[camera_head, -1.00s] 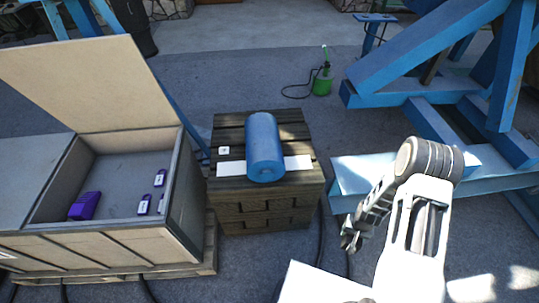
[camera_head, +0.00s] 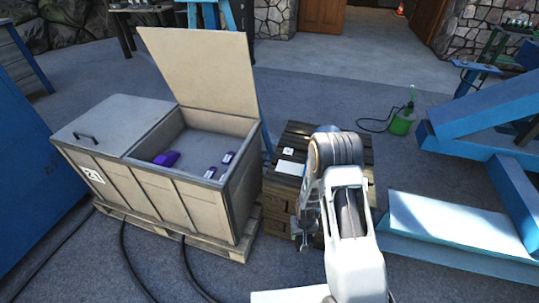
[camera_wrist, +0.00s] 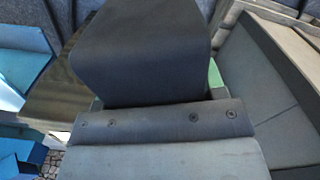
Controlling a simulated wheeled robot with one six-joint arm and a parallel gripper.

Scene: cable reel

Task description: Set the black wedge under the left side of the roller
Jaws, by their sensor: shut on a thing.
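My gripper (camera_head: 303,235) hangs beside the front of the slatted wooden stand (camera_head: 279,187), left of my arm in the head view. In the wrist view my gripper (camera_wrist: 155,122) is shut on a dark block, the black wedge (camera_wrist: 143,52), which fills the upper middle. The wedge cannot be made out in the head view. The blue roller is hidden behind my arm there. The left end of a white strip (camera_head: 288,167) and a small white tag (camera_head: 288,151) show on top of the stand.
Blue beams (camera_head: 450,225) lie at right. A green can (camera_head: 402,123) stands behind. Cables cross the floor.

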